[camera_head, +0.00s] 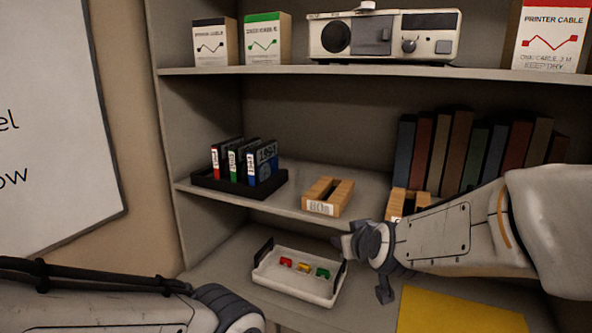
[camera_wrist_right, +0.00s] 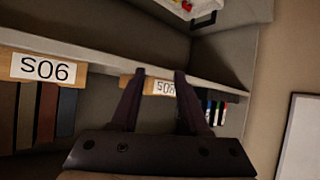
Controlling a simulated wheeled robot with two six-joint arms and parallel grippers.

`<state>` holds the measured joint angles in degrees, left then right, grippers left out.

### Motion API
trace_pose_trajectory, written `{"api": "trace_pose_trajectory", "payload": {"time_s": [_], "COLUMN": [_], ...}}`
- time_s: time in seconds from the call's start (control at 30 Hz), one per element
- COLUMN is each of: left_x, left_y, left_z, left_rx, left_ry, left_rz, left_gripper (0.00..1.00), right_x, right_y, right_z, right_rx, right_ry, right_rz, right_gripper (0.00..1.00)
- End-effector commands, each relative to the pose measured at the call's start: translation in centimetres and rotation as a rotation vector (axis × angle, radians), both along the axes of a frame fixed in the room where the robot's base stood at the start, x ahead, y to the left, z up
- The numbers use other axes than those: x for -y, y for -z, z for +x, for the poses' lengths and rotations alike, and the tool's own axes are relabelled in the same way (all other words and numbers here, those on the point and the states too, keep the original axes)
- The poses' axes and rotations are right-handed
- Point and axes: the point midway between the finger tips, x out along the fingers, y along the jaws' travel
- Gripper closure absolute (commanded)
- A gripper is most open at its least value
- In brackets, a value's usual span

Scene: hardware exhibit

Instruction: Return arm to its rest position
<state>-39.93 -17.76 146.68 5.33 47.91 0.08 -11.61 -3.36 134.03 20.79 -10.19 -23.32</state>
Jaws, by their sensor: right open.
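My right arm (camera_head: 440,240) reaches in from the right, in front of the shelf unit. Its gripper (camera_head: 362,269) is open and empty, just right of a white tray (camera_head: 290,288) on the lower shelf. In the right wrist view the two dark fingers of the right gripper (camera_wrist_right: 159,74) are spread apart with nothing between them, in front of a shelf edge with labelled wooden blocks. My left arm (camera_head: 100,308) crosses the bottom left corner of the head view; its gripper is out of frame.
The tray holds small red, yellow and green pieces. On the middle shelf are a black rack (camera_head: 217,185) with several cartridges, a slotted wooden block (camera_head: 328,195), another block (camera_head: 408,199) partly hidden by my right arm, and books (camera_head: 460,150). A yellow sheet (camera_head: 455,312) lies below my right arm.

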Motion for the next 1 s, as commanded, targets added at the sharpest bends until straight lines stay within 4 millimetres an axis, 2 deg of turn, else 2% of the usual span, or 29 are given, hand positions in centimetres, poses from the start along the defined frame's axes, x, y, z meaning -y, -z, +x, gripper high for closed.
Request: {"api": "trace_pose_trajectory", "payload": {"time_s": [0.03,0.1,0.2,0.3,0.5,0.67,0.7,0.87,1.0], "left_x": [0.0,0.0,0.0,0.0,0.0,0.0,0.0,0.0,0.0], "left_y": [0.0,0.0,0.0,0.0,0.0,0.0,0.0,0.2,0.3], "left_z": [0.0,0.0,0.0,0.0,0.0,0.0,0.0,0.0,0.0], "left_rx": [0.0,0.0,0.0,0.0,0.0,0.0,0.0,0.0,0.0], "left_ry": [0.0,0.0,0.0,0.0,0.0,0.0,0.0,0.0,0.0], "left_rz": [0.0,0.0,0.0,0.0,0.0,0.0,0.0,0.0,0.0], "left_gripper": [0.5,0.5,0.5,0.5,0.5,0.5,0.5,0.5,0.5], "right_x": [1.1,2.1,3.4,4.5,6.5,7.9,6.8,3.7,1.1], "right_y": [2.9,6.0,9.2,11.6,14.9,16.8,16.4,15.5,14.7], "right_z": [-1.5,-3.6,-6.4,-8.9,-13.6,-17.4,-17.4,-18.8,-20.5], "right_rx": [-0.104,-0.227,-0.368,-0.483,-0.676,-0.816,-0.812,-0.833,-0.857], "right_ry": [0.013,0.028,0.055,0.085,0.147,0.202,0.167,0.068,-0.027], "right_rz": [0.003,0.009,0.012,0.013,0.008,0.001,-0.011,-0.046,-0.083], "right_gripper": [0.55,0.55,0.55,0.55,0.55,0.55,0.55,0.55,0.55]}}
